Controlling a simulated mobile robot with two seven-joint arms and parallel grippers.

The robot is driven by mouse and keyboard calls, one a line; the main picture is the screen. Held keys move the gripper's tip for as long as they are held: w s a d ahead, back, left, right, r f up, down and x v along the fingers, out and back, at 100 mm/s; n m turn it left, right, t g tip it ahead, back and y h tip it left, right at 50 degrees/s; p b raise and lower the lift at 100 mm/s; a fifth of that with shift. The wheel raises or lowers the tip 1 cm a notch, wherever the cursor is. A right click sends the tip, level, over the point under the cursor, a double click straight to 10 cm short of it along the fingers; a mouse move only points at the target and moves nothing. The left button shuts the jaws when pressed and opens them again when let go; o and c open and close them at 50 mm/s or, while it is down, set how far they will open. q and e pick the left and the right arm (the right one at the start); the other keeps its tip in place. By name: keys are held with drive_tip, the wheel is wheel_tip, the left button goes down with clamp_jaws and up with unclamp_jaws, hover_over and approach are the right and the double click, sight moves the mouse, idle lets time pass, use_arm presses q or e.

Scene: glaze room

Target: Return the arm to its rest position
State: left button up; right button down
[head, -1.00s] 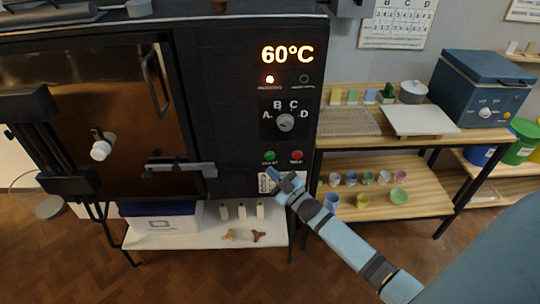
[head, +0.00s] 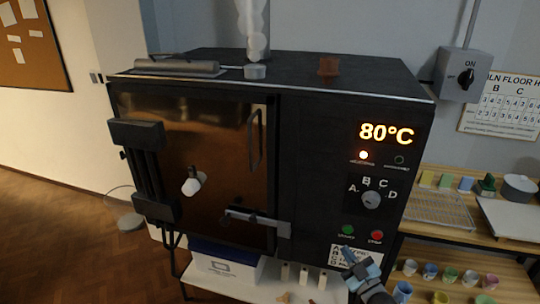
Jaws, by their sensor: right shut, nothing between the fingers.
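My right gripper (head: 351,262) shows at the lower right, in front of the label plate (head: 342,256) under the kiln's buttons. It is shut and holds nothing; its arm runs out at the bottom edge. I cannot tell whether it touches the panel. The black kiln (head: 330,90) has its door (head: 225,165) shut. Its display (head: 386,133) reads 80°C, and the left lamp (head: 364,155) glows. The dial (head: 371,200) sits among the letters A to D. A green button (head: 348,230) and a red button (head: 377,236) are below. My left gripper is not in view.
A wooden shelf with a wire rack (head: 440,210) and small cups (head: 450,273) stands to the right. A wall switch box (head: 463,75) marked ON is above it. A low white shelf (head: 243,289) is under the kiln. Open floor (head: 60,240) lies to the left.

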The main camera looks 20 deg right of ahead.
drive_tip(key=s+a+f+m+g+p, duration=0.1)
drive_tip(key=s+a+f+g, duration=0.1)
drive_tip(key=s+a, duration=0.3)
drive_tip(key=s+a+f+m+g+p, duration=0.2)
drive_tip(key=s+a+g, duration=0.2)
drive_tip(key=s, duration=0.7)
drive_tip(key=s+a+f+m+g+h+p, duration=0.1)
drive_tip(key=s+a+f+g+p, duration=0.1)
drive_tip(key=s+a+g, duration=0.2)
drive_tip(key=s+a, duration=0.3)
drive_tip(key=s, duration=0.2)
drive_tip(key=shift+a+m, duration=0.15)
drive_tip(key=shift+m, duration=0.25)
